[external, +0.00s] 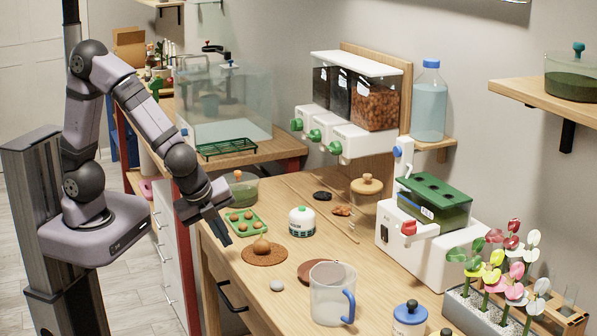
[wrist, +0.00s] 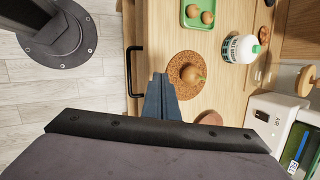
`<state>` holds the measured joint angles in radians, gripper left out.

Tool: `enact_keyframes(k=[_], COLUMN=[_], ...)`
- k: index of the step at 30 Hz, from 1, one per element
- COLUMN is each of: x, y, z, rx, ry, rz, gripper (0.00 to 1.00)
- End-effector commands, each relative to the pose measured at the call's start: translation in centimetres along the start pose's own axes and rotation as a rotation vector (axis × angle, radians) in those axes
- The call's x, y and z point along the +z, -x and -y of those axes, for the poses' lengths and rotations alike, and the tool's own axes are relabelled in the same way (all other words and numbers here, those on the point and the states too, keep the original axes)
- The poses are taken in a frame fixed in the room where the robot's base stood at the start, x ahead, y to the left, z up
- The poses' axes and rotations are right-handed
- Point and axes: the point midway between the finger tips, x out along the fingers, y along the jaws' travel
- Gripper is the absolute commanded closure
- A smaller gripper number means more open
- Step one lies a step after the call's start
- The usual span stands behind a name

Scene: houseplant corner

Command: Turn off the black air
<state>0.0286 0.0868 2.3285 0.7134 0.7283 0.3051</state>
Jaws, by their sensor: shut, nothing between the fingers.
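The white machine (external: 440,254) stands at the right of the table, with a green-lidded tank on top. A small black switch (external: 386,235) is on its front face, left of a red knob (external: 408,228). In the wrist view the machine's white body (wrist: 262,135) is at the right, and its dark switch (wrist: 262,116) sits by lettering that seems to read AIR. I cannot tell which way the switch is set. My gripper (external: 223,232) is shut and empty above the table's left edge, far from the switch. Its fingertips also show in the wrist view (wrist: 160,78).
Potted colourful leaves (external: 508,270) stand at the right. Dispensers (external: 356,95) hang behind.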

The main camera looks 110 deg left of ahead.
Motion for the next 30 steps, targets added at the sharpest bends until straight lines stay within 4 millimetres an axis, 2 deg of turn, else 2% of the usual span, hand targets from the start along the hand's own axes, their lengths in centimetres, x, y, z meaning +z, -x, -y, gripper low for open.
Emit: enact_keyframes(k=[3,9,18,24,30], x=[-1.0,-3.1,-7.3,-9.7,-10.8], y=[-1.1,-1.6,-1.4,-0.9,-0.6], z=[3.8,9.8,17.1,20.0,21.0], rx=[-0.119,-0.298,-0.528,-0.629,-0.671], ry=[-0.227,-0.569,-1.010,-1.204,-1.282], rz=[0.043,0.132,0.299,0.394,0.435], gripper=[1.00,1.00,1.00,1.00,1.00])
